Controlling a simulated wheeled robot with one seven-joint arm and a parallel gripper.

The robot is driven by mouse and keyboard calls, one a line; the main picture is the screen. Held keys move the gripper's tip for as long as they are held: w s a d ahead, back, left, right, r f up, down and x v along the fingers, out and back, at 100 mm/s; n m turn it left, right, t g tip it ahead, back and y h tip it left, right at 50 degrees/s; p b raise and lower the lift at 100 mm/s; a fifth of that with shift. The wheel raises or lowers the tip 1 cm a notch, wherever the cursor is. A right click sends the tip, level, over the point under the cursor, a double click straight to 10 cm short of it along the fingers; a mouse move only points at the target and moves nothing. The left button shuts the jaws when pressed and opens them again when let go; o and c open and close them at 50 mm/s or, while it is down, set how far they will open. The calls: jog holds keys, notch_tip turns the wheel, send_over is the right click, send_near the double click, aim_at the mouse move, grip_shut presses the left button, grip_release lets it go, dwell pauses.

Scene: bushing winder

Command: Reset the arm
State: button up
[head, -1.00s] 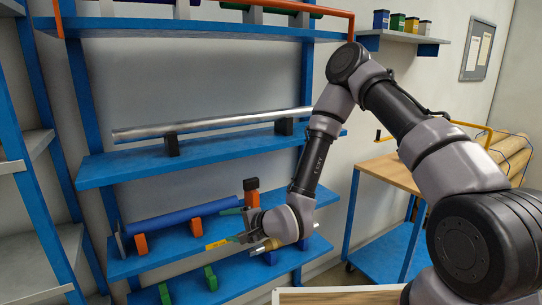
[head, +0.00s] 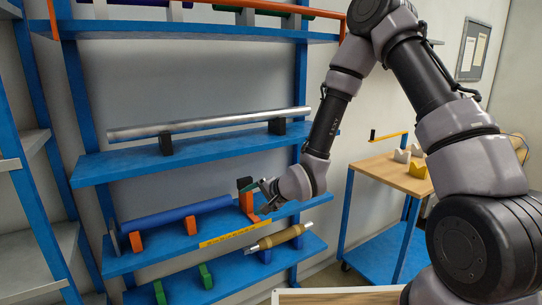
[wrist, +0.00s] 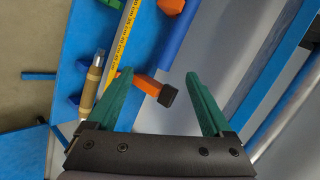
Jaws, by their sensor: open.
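My gripper (head: 265,196) is open, with nothing between its green fingers. It is in front of the blue shelf rack, near the right end of the shelf with the blue roll (head: 178,214). In the wrist view its two fingers (wrist: 158,78) are spread apart, with an orange bracket with a black tip (wrist: 150,86) beyond them. A tan bushing with silver ends (head: 279,238) rests on blue supports on the lower shelf, below my gripper and apart from it. It also shows in the wrist view (wrist: 90,88), left of the fingers.
A silver bar (head: 215,123) lies on black supports on the shelf above. Empty green supports (head: 205,276) stand on the lower shelf, left of the bushing. A cart with a wooden top (head: 385,175) stands at right, carrying white and yellow blocks. A yellow label strip (head: 228,234) marks the shelf edge.

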jog(key=w+d+r+n+h, duration=0.15)
jog(key=d+r+h, duration=0.45)
jog(key=d+r, duration=1.3)
jog(key=s+d+r, duration=0.5)
jog(key=s+r, duration=0.2)
jog(key=s, duration=0.3)
jog(key=s+d+r, duration=0.6)
jog(key=s+r, duration=0.1)
jog(key=s, duration=0.3)
jog(key=shift+n, duration=0.35)
